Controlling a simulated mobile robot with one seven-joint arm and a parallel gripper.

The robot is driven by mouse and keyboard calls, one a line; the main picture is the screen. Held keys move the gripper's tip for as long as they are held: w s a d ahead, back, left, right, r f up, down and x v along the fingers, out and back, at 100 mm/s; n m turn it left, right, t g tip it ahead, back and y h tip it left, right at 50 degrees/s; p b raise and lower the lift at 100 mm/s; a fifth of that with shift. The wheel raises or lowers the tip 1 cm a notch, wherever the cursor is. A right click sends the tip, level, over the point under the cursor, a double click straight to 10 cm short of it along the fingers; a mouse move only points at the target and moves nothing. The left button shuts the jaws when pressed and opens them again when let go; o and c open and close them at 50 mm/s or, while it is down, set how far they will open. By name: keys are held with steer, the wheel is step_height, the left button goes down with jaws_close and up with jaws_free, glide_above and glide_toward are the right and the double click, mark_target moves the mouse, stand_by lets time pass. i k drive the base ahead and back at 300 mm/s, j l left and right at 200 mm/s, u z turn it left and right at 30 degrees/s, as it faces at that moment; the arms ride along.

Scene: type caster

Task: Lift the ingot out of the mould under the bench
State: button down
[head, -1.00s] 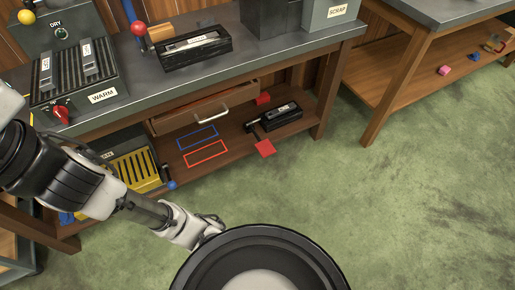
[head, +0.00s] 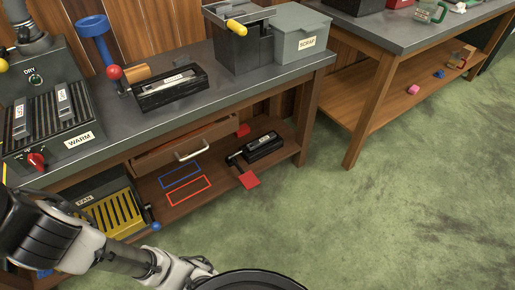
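A black mould (head: 264,147) sits on the shelf under the bench, near its right end. A pale labelled piece shows on its top; I cannot tell whether that is the ingot. My arm comes in at the lower left, but my gripper is not in view.
A drawer (head: 187,147) stands partly open above the shelf's left part. Blue and red outlines (head: 189,190) mark bare shelf. A yellow-slatted fan unit (head: 112,214) is at lower left. A warm rack, a scrap bin (head: 300,38) and a blue funnel-like stand are on the bench. Green floor is clear at right.

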mark_target(269, 137)
steer(key=i+l, duration=0.15)
steer(key=l, duration=0.25)
steer(key=i+l+u, duration=0.1)
steer(key=l, duration=0.25)
steer(key=i+l, duration=0.1)
steer(key=l, duration=0.3)
steer(key=i+l, duration=0.15)
steer(key=l, duration=0.25)
steer(key=i+l+u, duration=0.1)
steer(key=l, duration=0.3)
steer(key=i+l, duration=0.1)
steer(key=l, duration=0.3)
steer(key=i+j, duration=0.2)
steer(key=i, duration=0.25)
steer(key=i+j, duration=0.2)
steer(key=i, duration=0.3)
steer(key=i+j, duration=0.2)
steer(key=i, duration=0.3)
